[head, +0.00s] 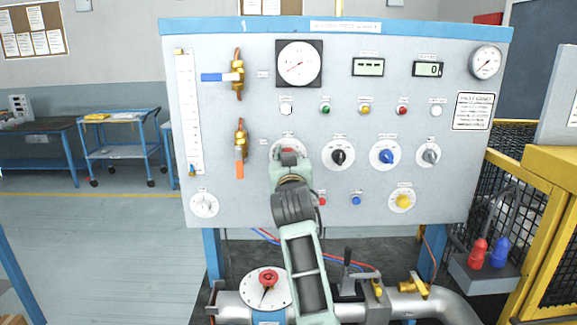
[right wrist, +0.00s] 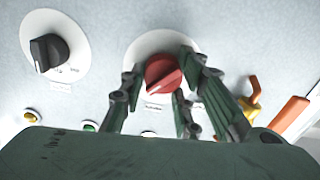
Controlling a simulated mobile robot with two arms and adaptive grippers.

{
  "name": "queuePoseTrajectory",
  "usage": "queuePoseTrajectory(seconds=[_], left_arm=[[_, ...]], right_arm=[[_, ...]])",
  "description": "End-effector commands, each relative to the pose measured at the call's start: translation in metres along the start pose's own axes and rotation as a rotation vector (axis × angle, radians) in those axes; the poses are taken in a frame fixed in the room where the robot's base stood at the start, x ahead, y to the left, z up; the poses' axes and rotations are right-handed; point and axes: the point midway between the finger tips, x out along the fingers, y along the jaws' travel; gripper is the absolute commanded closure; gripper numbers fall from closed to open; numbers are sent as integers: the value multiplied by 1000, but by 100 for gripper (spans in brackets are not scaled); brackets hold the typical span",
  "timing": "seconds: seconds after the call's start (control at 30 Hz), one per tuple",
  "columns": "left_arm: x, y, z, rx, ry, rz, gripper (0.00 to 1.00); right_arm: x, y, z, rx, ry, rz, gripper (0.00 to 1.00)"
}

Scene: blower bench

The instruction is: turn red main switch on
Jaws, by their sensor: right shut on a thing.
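The red main switch (right wrist: 163,74) is a round red knob on a white dial plate (right wrist: 136,52) in the right wrist view, with a pale pointer line on its face. My right gripper (right wrist: 160,80) has its fingers on both sides of the knob and is shut on it. In the head view the red main switch (head: 288,150) shows only in small part above my right gripper (head: 289,160), which hides most of it. My left gripper is in neither view.
On the grey panel (head: 230,185), a black knob (head: 343,153) and a blue knob (head: 387,156) sit right of the switch. A brass valve with an orange handle (head: 240,169) is to its left.

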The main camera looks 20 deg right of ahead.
Motion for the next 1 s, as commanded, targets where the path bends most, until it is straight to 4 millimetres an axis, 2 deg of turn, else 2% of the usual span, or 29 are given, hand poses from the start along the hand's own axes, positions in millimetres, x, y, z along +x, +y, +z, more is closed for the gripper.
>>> queuePoseTrajectory(seconds=[0.03,0.3,0.8,0.83,1.0], left_arm=[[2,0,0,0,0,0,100],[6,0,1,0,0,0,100],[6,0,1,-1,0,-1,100],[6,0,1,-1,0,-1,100],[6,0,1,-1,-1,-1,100]], right_arm=[[0,5,-5,24,13,8,97],[0,5,-5,106,13,8,97],[0,5,-4,125,11,8,97],[0,5,-4,125,11,8,70],[0,4,-4,124,10,6,57]])
